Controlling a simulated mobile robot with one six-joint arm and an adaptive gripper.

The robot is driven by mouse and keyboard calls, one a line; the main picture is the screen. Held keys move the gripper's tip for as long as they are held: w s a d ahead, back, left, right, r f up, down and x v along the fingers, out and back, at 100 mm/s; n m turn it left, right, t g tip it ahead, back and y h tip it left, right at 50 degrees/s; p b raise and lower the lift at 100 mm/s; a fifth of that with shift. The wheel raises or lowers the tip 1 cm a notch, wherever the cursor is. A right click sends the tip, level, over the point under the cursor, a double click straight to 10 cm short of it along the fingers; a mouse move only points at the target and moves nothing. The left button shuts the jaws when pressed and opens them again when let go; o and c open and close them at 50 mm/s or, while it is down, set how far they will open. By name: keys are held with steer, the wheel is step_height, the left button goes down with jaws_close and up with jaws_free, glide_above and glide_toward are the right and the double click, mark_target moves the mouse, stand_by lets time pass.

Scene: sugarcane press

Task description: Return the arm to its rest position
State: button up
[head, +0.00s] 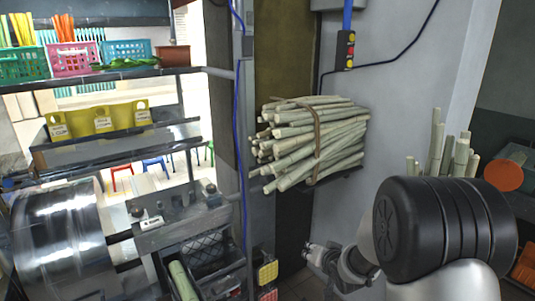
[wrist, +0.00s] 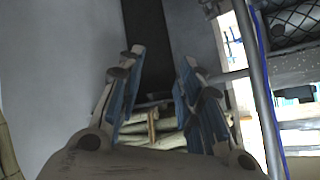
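My arm reaches in from the lower right of the head view, its black joint housing large in front. My gripper (head: 312,254) shows small beyond it, low in the picture and below the shelf with the cane bundle. In the wrist view my gripper (wrist: 160,62) is open, its two blue-padded fingers apart with nothing held between them. A tied bundle of cane stalks (head: 318,137) rests on a wall shelf. It also shows in the wrist view (wrist: 150,125), beyond the fingers and apart from them.
The press with its shiny metal drum (head: 62,240) stands at left, and a cane piece (head: 183,282) lies in its lower part. A control box (head: 346,50) hangs on the wall. More upright cane stalks (head: 437,140) and an orange disc (head: 503,176) stand at right, close to my arm.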

steer(key=s+d+r+n+g+h, duration=0.1)
steer(key=s+d+r+g+h, duration=0.1)
steer(key=s+r, duration=1.25)
steer(key=s+a+r+n+g, duration=0.1)
steer(key=s+g, duration=0.1)
steer(key=s, duration=1)
steer(key=s+a+n+g, duration=0.1)
steer(key=s, duration=1.1)
steer(key=shift+s+a+r+n+g+y, duration=0.25)
steer(key=shift+s+r+n+g+y, duration=0.05)
steer(key=shift+s+r+g, duration=0.1)
